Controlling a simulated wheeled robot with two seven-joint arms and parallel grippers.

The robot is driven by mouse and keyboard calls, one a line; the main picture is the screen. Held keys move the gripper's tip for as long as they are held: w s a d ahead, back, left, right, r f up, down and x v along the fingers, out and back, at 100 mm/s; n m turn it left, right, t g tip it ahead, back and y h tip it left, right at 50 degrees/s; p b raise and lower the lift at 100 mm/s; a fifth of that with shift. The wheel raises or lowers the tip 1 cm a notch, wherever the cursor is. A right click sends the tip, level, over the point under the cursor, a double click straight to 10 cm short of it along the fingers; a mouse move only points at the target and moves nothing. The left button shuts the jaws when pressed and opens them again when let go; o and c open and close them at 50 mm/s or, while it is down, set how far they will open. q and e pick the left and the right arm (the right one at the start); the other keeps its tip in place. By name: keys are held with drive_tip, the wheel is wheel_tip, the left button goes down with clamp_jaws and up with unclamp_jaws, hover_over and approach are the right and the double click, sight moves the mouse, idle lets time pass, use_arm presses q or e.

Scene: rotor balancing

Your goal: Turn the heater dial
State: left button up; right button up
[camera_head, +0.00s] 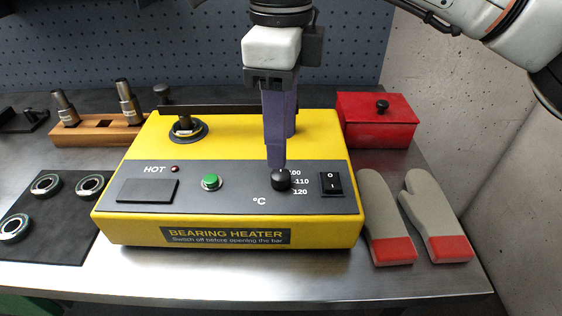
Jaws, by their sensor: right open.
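The yellow bearing heater (130,226) stands on the metal bench. Its black dial (281,181) sits on the dark front panel, beside the printed marks 100, 110 and 120. My right gripper (277,160) comes down from above with its purple fingers just over and behind the dial. It is open. One finger overlaps the dial's upper edge in the picture, and I cannot tell whether it touches. My left gripper is not in view.
A rocker switch (331,183), a green button (211,182) and a HOT lamp (175,169) share the panel. Grey and red mitts (385,215) and a red box (376,127) lie to the right. Bearings (45,192) on a dark mat and a wooden block (97,132) are left.

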sight(281, 174)
wheel_tip(281, 174, down, 6)
drive_tip(key=shift+f, duration=0.25)
drive_tip(key=c, duration=1)
